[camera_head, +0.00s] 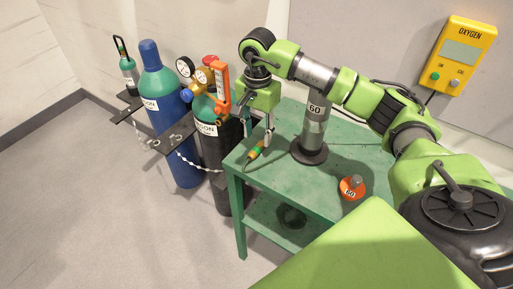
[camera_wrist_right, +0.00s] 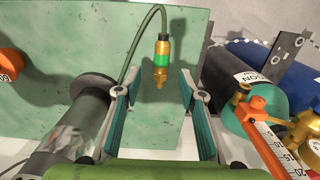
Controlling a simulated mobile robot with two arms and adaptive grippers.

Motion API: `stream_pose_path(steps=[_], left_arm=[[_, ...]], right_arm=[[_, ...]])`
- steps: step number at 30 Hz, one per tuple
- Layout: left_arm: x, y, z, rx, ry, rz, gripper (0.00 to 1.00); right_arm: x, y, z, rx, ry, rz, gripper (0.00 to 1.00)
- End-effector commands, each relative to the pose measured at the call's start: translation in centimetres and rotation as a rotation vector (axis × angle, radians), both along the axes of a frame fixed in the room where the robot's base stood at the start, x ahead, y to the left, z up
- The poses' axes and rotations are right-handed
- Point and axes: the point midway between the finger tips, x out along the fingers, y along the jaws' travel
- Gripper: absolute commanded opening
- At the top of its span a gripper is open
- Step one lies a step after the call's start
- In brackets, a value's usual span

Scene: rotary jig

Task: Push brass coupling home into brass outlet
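The brass coupling (camera_head: 254,153), with a green band and a thin hose, lies on the green table near its left edge. In the right wrist view the coupling (camera_wrist_right: 161,62) shows beyond my fingertips, roughly between them, with its narrow brass tip toward me. My right gripper (camera_head: 259,138) is above it, pointing down; in the wrist view the gripper (camera_wrist_right: 155,84) is open and empty. The brass regulator (camera_head: 203,76) sits on the cylinder left of the gripper; its brass parts (camera_wrist_right: 302,130) show at the wrist view's right. I cannot tell which is the outlet. My left gripper is not in view.
An orange ruler-like upright (camera_head: 222,83) stands beside the regulator, close to my right gripper. A grey post marked 60 (camera_head: 314,125) and an orange weight (camera_head: 351,189) stand on the table (camera_head: 318,182). A blue cylinder (camera_head: 163,100) stands left.

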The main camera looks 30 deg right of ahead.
Motion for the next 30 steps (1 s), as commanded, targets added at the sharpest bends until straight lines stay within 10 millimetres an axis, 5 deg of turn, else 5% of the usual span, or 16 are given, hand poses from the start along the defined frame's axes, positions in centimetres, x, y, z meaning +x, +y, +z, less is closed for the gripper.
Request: stream_pose_path(steps=[9, 15, 22, 27, 30], left_arm=[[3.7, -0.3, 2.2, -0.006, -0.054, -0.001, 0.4], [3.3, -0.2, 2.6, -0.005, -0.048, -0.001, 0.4], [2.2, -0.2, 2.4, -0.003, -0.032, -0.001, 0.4], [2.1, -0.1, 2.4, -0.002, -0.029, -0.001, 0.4], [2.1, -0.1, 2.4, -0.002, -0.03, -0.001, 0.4]], right_arm=[[0.0, 0.1, -3.1, 0.001, 0.004, 0.0, 0.37], [0.1, 0.1, -5.3, 0.001, 0.0, 0.001, 0.37], [0.2, 0.1, -5.6, 0.001, -0.002, 0.001, 0.37], [0.2, 0.1, -5.5, 0.001, -0.002, 0.001, 0.0], [0.2, 0.1, -5.5, 0.001, -0.002, 0.001, 0.0]])
